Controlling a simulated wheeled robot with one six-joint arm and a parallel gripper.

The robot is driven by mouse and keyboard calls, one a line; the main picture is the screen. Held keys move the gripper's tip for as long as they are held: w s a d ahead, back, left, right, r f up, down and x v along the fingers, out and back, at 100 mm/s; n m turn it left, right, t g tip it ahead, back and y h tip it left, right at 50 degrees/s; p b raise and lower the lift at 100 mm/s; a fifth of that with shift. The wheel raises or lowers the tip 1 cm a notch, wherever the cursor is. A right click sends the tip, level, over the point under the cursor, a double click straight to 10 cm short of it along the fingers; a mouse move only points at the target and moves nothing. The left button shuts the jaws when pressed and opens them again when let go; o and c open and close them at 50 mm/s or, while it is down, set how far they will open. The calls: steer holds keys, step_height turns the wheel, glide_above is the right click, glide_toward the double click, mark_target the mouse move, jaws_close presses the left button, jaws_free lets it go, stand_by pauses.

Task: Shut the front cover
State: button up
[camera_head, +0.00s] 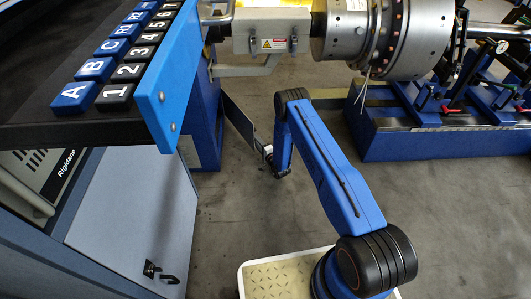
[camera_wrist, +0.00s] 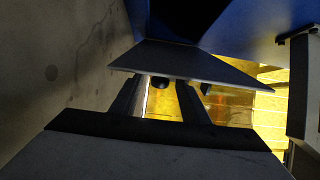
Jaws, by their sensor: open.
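A thin grey panel (camera_head: 239,121) stands tilted beside the blue machine leg in the head view; it may be the front cover, but I cannot tell for sure. My gripper (camera_head: 266,151) is low, just right of the panel's lower end. In the wrist view, my gripper (camera_wrist: 160,84) is open, its two dark fingers apart. A flat grey plate (camera_wrist: 190,62) lies across just beyond the fingertips, likely the same panel. A small dark round piece (camera_wrist: 160,83) shows between the fingers. Whether the fingers touch the plate is not clear.
A light blue cabinet (camera_head: 130,215) with a black latch (camera_head: 155,270) stands at left, below a black top with lettered blocks (camera_head: 97,69). A silver rotor (camera_head: 345,35) and a blue machine bed (camera_head: 400,145) are at the back. The grey floor (camera_head: 225,225) is open between.

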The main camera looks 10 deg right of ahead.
steer(key=v, duration=1.1)
steer(key=shift+s, duration=0.15)
